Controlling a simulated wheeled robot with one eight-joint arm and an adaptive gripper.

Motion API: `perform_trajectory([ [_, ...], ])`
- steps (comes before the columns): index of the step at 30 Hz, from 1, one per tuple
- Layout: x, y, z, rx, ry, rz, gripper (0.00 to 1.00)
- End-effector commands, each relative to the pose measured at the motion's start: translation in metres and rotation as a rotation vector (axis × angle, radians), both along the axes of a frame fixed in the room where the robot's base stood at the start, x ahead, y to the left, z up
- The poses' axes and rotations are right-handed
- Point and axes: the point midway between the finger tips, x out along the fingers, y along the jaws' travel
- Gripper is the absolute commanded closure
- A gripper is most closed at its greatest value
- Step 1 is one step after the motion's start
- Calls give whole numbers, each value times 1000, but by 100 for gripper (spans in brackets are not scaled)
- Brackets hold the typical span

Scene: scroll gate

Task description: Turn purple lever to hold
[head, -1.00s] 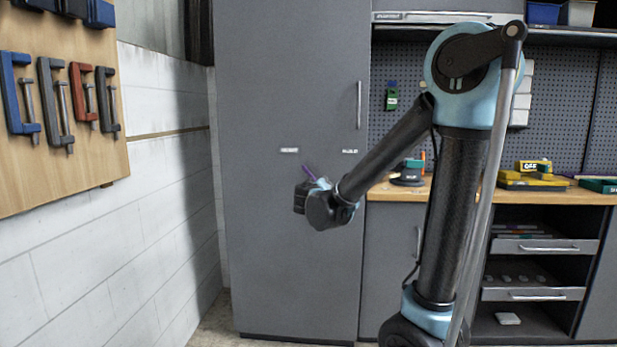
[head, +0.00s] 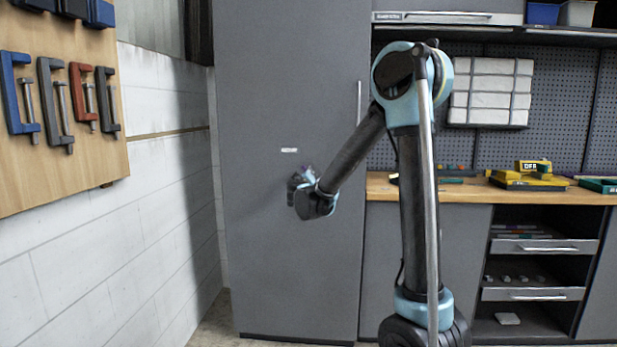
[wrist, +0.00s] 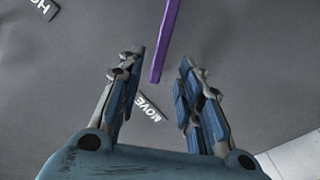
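The purple lever (wrist: 165,40) is a thin bar in the wrist view, running from the top edge down to a free end between my fingers in the picture. My gripper (wrist: 160,62) is open, with a finger on each side of the lever and a visible gap to both. I cannot tell how deep the lever sits between them. The MOVE label (wrist: 148,108) lies behind the fingers, and part of the HOLD label (wrist: 43,8) shows at top left. In the head view my gripper (head: 298,182) is in front of the grey cabinet (head: 260,260) and mostly hides the lever.
A white label (head: 289,150) is on the cabinet above my gripper. A wooden board with clamps (head: 60,130) hangs on the left wall. A workbench (head: 470,190) with yellow items stands at right. The floor in front of the cabinet is mostly out of view.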

Motion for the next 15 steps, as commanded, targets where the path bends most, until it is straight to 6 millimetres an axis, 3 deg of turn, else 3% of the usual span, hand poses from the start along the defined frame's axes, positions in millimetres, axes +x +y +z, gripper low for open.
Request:
perform_trajectory([
  [9, 51, -2, 0, 0, 0, -1, 67],
  [15, 66, -3, 0, 0, 0, -1, 67],
])
